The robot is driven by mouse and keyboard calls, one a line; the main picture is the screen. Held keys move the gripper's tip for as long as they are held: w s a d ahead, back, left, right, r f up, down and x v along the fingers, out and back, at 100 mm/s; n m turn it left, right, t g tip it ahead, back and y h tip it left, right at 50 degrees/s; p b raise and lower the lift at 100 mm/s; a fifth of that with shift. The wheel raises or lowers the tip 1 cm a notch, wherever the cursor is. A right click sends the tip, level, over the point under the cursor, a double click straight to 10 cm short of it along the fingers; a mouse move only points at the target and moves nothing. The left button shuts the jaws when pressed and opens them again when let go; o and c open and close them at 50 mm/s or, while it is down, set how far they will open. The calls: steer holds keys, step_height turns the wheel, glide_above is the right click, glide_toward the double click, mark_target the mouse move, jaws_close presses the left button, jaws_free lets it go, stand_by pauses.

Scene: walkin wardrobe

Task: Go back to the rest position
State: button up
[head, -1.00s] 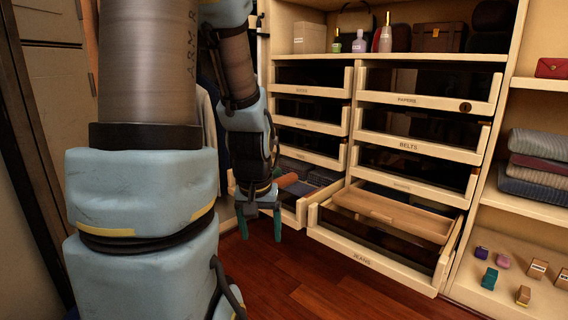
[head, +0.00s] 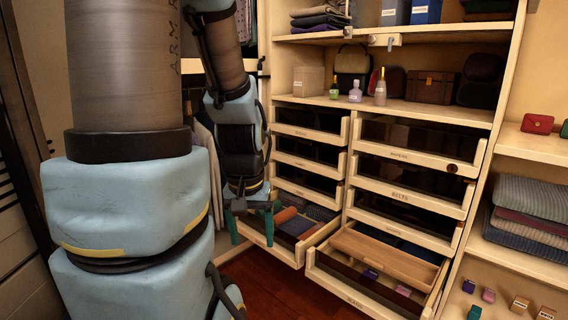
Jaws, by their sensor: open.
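My gripper (head: 252,228) hangs from the arm with its two teal fingers pointing down and spread apart. It is open, with nothing between the fingers. In the picture it overlaps the left part of the open lower-left drawer (head: 268,248), which holds folded cloths (head: 293,227) in orange and dark blue. I cannot tell how far the fingers are from the drawer. The lower-right drawer (head: 350,289) is also pulled out, with a wooden tray (head: 385,258) and small boxes in it.
Closed drawers (head: 400,178) fill the middle of the cabinet. Bottles and bags stand on the shelf (head: 440,111) above. Folded knitwear (head: 530,215) and small boxes (head: 520,304) lie on the right shelves. Dark red wooden floor (head: 262,283) shows below the drawers.

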step_height(320, 180, up, 14)
steer(key=p, duration=1.1)
steer(key=shift+p, duration=0.3)
